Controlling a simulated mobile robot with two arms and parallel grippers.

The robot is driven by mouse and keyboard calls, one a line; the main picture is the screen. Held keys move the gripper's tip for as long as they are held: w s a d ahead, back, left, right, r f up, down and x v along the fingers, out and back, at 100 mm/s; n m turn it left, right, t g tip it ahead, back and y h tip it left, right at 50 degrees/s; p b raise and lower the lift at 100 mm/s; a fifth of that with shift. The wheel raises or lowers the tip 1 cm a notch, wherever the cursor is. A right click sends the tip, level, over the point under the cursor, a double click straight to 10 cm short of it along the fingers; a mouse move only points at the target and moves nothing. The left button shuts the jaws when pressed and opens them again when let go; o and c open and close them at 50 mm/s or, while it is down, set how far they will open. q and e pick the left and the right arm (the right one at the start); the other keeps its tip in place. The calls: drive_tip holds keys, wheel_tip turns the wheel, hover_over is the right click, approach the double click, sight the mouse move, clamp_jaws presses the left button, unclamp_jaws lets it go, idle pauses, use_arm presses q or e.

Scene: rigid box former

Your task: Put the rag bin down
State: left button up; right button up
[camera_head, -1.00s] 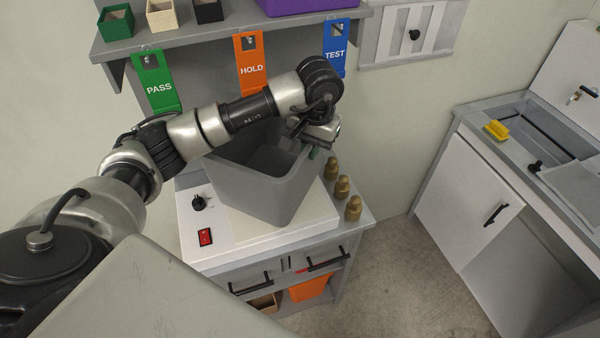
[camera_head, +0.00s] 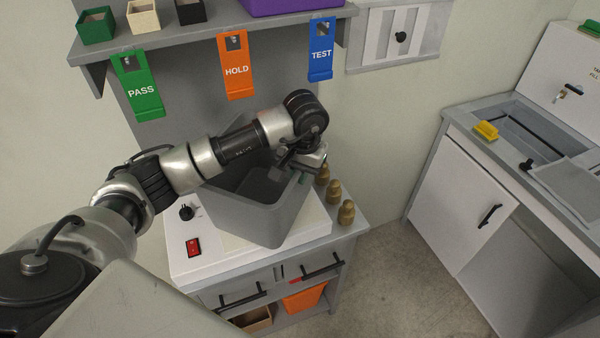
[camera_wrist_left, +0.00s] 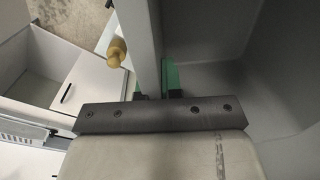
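The rag bin (camera_head: 262,222) is a grey, open-topped tapered bin over the white-topped unit (camera_head: 223,247) in the head view. It looks empty inside. My left gripper (camera_head: 303,172) is at the bin's right rim. In the left wrist view the gripper (camera_wrist_left: 158,93) has its fingers on both sides of the bin wall (camera_wrist_left: 143,35), with a green pad on the inner side. It is shut on that wall. The bin's underside is hidden, so I cannot tell whether it touches the top. My right gripper is not in view.
A knob (camera_head: 186,212) and red switch (camera_head: 193,248) are at the unit's left. PASS (camera_head: 139,90), HOLD (camera_head: 237,72) and TEST (camera_head: 321,53) tags hang from the shelf behind. A sink counter (camera_head: 470,115) stands far right.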

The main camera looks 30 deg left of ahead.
use_arm(q)
drive_tip(key=o, duration=0.4)
